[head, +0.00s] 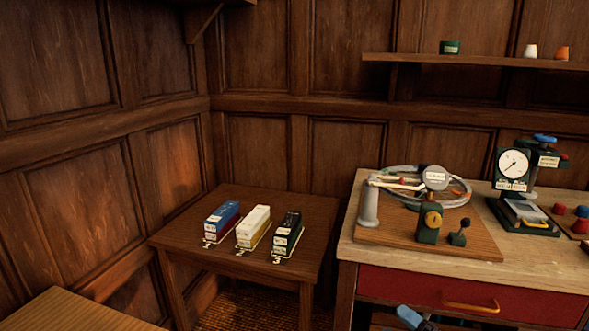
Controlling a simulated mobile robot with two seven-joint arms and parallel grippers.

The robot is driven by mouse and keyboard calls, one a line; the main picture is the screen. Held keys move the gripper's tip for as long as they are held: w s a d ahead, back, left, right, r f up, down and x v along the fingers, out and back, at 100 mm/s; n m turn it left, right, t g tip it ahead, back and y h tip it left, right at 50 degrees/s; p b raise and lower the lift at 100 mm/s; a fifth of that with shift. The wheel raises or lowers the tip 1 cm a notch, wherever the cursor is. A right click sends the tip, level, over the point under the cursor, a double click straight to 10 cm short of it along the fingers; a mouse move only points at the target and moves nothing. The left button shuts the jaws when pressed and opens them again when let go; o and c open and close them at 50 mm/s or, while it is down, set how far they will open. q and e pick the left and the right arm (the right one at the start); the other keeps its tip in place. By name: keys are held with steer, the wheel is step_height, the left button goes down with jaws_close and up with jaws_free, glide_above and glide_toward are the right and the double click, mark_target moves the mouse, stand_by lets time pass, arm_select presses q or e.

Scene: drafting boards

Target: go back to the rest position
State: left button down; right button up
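Neither of my grippers can be made out in the head view. The task line names no object. A small wooden table (190,228) stands in the corner by the panelled wall. On it three small box-shaped models stand in a row: a blue one (221,220), a cream one (253,226) and a dark green one (287,234). Each seems to rest on a low base with a pale tag in front.
A workbench (400,270) with a red drawer (440,292) stands at the right, bearing a wooden board (455,245) with fittings and a dial gauge (513,164). A shelf (480,61) holds small items. A wooden surface (75,312) fills the lower left. A blue-grey part (410,317) shows below the drawer.

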steer(key=s+d+f+m+g+h+p, duration=0.1)
steer(key=s+d+f+m+h, duration=0.1)
steer(key=s+f+m+h, duration=0.2)
steer(key=s+d+f+m+g+h+p, duration=0.1)
steer(key=s+f+m+h, duration=0.3)
steer(key=s+m, duration=0.7)
steer(key=s+d+f+m+g+h+p, duration=0.1)
steer(key=s+f+m+h, duration=0.3)
steer(key=s+m, duration=0.4)
steer(key=s+d+g+h, duration=0.1)
steer(key=s, duration=0.6)
steer(key=shift+d+f+g+h, duration=0.2)
steer(key=shift+d+g+h, duration=0.1)
steer(key=shift+d, duration=0.1)
